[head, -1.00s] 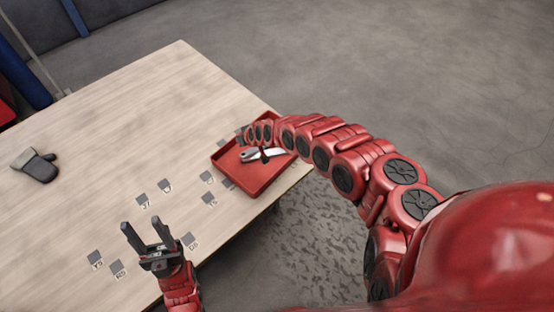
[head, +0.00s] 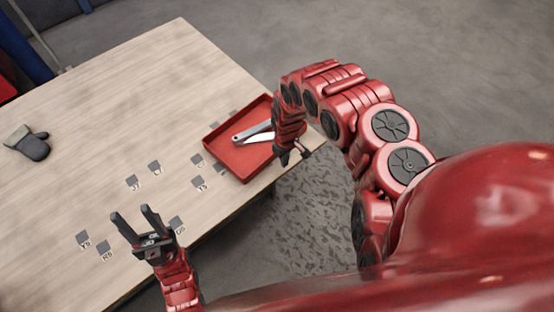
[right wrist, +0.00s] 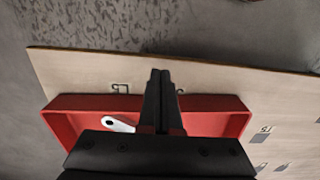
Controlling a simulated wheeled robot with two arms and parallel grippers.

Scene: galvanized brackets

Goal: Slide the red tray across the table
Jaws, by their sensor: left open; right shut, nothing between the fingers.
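My right gripper (head: 284,159) points down at the tray's right side, by the table edge. It is shut and empty. In the right wrist view its closed fingers (right wrist: 160,75) reach past the tray's rim (right wrist: 218,103); contact cannot be told. My left gripper (head: 131,212) is open and empty over the near part of the table, well left of the tray.
The pale wooden table (head: 165,80) is clear across its middle and far part. Several small grey labelled squares (head: 132,181) lie left of and in front of the tray. A dark glove (head: 28,143) lies at the far left.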

